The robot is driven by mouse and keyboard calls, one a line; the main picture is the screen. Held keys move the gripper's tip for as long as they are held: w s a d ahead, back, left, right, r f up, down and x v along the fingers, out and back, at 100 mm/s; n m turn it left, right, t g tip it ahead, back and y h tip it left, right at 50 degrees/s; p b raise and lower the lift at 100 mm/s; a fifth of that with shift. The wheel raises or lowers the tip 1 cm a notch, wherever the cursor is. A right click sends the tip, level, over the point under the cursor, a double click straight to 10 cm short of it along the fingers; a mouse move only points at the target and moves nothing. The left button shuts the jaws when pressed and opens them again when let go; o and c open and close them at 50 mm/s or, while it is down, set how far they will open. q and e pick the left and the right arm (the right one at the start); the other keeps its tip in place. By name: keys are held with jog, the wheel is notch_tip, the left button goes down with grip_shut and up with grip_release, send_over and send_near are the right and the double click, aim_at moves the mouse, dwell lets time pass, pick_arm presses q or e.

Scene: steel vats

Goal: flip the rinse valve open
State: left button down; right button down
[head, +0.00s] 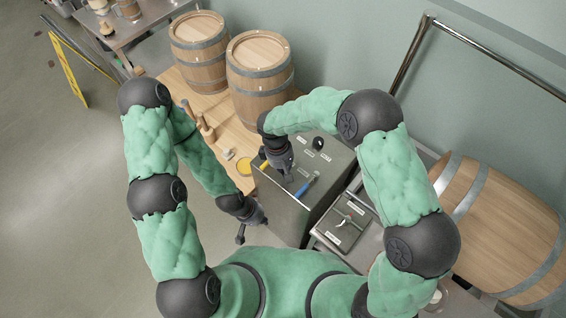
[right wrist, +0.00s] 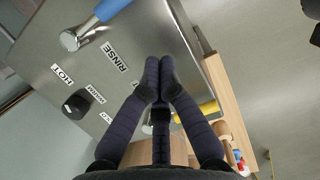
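A grey steel box (head: 302,205) stands at the centre of the head view. On its top are a blue-handled valve (head: 308,184), a yellow-handled valve (head: 265,166) and a black knob (head: 318,143). In the right wrist view, a RINSE label (right wrist: 115,55) lies beside the blue valve (right wrist: 96,24). My right gripper (head: 288,180) is over the box top, between the two handles; its fingertips (right wrist: 161,72) come together with nothing visible between them. The yellow handle (right wrist: 195,110) is partly hidden behind its fingers. My left gripper (head: 252,228) hangs empty left of the box, fingers spread.
Two upright barrels (head: 258,75) stand on a wooden table (head: 222,138) behind the box. A large barrel (head: 500,220) lies at the right. A small panel with a switch (head: 347,222) is right of the box. Open floor (head: 60,220) lies at the left.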

aim_at(307, 186)
jog(key=shift+s+d+f, duration=0.4)
jog(key=shift+s+d, duration=0.2)
jog(key=shift+d, duration=0.25)
jog(key=shift+s+d+f, duration=0.4)
jog(key=shift+s+d, duration=0.2)
jog(key=shift+d, duration=0.2)
